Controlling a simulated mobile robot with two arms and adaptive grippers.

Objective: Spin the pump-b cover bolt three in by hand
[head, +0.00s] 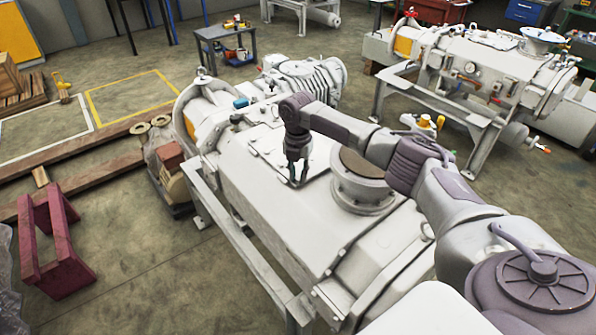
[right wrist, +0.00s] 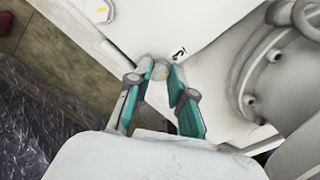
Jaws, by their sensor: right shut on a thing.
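The near large white pump (head: 330,245) fills the middle of the head view. A flat cover plate (head: 268,148) lies on its top, left of a round flanged port (head: 362,186). My right gripper (head: 297,180) points down at the plate's near right part. In the right wrist view its teal-padded fingers (right wrist: 163,80) are shut on a small grey bolt head (right wrist: 160,71) at the plate's corner. A small black-marked tag (right wrist: 179,54) lies beside the bolt. How deep the bolt sits is hidden. My left gripper is not in view.
The port's raised flange (right wrist: 262,85) stands close right of my right gripper. A second white pump (head: 480,75) is on a stand at back right. A maroon frame (head: 55,240) stands on the floor at left. A tool cart (head: 228,45) is at the back.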

